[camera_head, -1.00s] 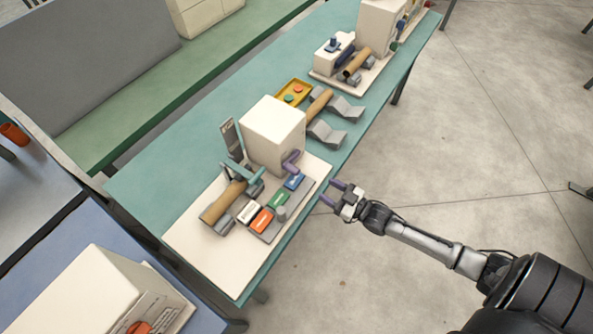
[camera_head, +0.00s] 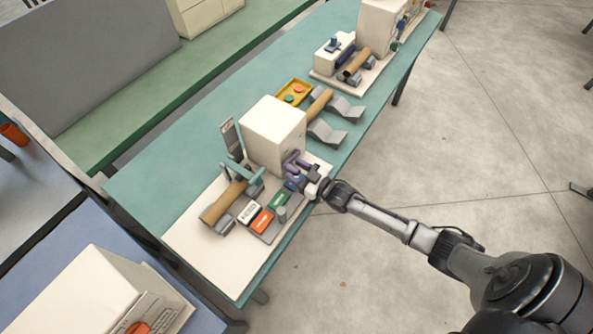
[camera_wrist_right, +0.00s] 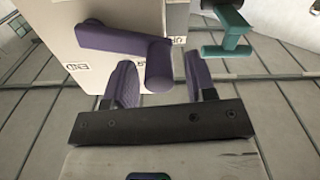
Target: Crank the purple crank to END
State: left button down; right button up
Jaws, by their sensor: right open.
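The purple crank (camera_head: 292,157) is on the side of the white winder box (camera_head: 272,132). An "END" label (camera_wrist_right: 75,68) is on the white face left of the knob. Other lettering by the crank is partly hidden. My right gripper (camera_head: 296,173) is at the crank, its purple fingers open. In the wrist view the knob appears between the fingertips (camera_wrist_right: 158,75); I cannot tell whether they touch it. My left gripper is out of view.
A teal crank (camera_wrist_right: 228,35) sits beside the purple one. A brown roll (camera_head: 222,203) lies left. Grey cradles (camera_head: 328,133) and a yellow tray (camera_head: 293,92) stand beyond the box.

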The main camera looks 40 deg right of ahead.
jog(key=shift+c, duration=0.3)
grip_shut()
dwell(0.3)
